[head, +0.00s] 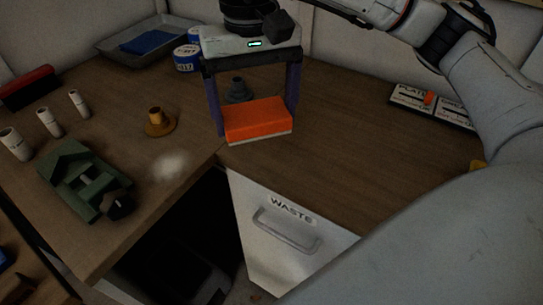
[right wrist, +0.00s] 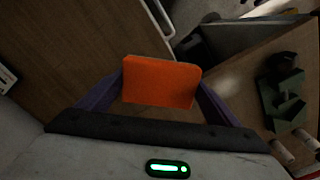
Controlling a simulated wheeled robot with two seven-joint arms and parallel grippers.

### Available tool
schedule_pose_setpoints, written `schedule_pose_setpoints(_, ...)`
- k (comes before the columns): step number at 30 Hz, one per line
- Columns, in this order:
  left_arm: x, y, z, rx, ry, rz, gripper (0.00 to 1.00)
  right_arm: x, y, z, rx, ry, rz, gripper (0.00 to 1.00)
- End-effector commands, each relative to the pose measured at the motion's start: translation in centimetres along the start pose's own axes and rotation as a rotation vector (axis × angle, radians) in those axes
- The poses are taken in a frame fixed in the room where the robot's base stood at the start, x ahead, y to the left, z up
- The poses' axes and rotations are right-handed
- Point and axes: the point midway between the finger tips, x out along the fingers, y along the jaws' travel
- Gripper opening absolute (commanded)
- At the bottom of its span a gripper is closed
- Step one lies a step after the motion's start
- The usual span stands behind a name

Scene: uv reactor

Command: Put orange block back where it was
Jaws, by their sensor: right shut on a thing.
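The orange block (head: 257,118) has a bright orange face and a thin pale lower edge. My right gripper (head: 255,108) is shut on it, with one purple finger on each side. The block also shows in the right wrist view (right wrist: 161,82), between the two purple fingers of the right gripper (right wrist: 160,92). It is over the wooden table (head: 345,145), near the front edge beside the waste drawer. I cannot tell whether it touches the table. My left gripper is not in view.
A white waste front (head: 290,235) with a handle stands below the table edge, beside a dark opening. A green fixture (head: 82,180), brass flanged part (head: 157,122) and white tubes (head: 50,122) are left. A grey part (head: 238,92) is behind the block. Labelled plates (head: 412,97) lie right.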

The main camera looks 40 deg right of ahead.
Motion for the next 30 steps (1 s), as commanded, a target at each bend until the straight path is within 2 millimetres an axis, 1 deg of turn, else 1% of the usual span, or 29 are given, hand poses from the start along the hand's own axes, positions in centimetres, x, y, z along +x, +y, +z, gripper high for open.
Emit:
schedule_pose_setpoints(1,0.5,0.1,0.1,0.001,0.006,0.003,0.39,-0.4,1.5,-0.6,0.032,0.0,-0.006,0.65)
schedule_pose_setpoints(3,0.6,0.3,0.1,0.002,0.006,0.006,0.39,-1.2,2.9,-1.0,0.054,-0.003,-0.009,0.65)
schedule_pose_setpoints(5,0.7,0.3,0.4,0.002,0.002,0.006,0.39,-1.3,3.6,-1.1,0.066,-0.005,-0.011,0.65)
schedule_pose_setpoints(6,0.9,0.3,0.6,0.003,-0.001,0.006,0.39,-1.0,3.9,-1.1,0.069,-0.007,-0.011,0.65)
schedule_pose_setpoints(8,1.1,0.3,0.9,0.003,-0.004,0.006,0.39,0.0,4.1,-1.1,0.071,-0.011,-0.01,0.65)
schedule_pose_setpoints(9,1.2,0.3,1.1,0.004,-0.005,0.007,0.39,0.9,4.1,-1.1,0.072,-0.011,-0.01,0.65)
schedule_pose_setpoints(13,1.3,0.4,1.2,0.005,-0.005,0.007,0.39,3.0,4.1,-1.1,0.072,-0.01,-0.009,0.65)
schedule_pose_setpoints(20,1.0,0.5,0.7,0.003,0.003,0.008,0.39,4.8,4.1,-1.1,0.074,-0.007,-0.01,0.65)
schedule_pose_setpoints(27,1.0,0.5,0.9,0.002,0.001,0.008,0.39,7.9,4.0,-1.1,0.073,-0.006,-0.01,0.65)
schedule_pose_setpoints(30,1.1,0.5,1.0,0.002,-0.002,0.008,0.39,8.0,4.0,-1.1,0.072,-0.004,-0.012,0.65)
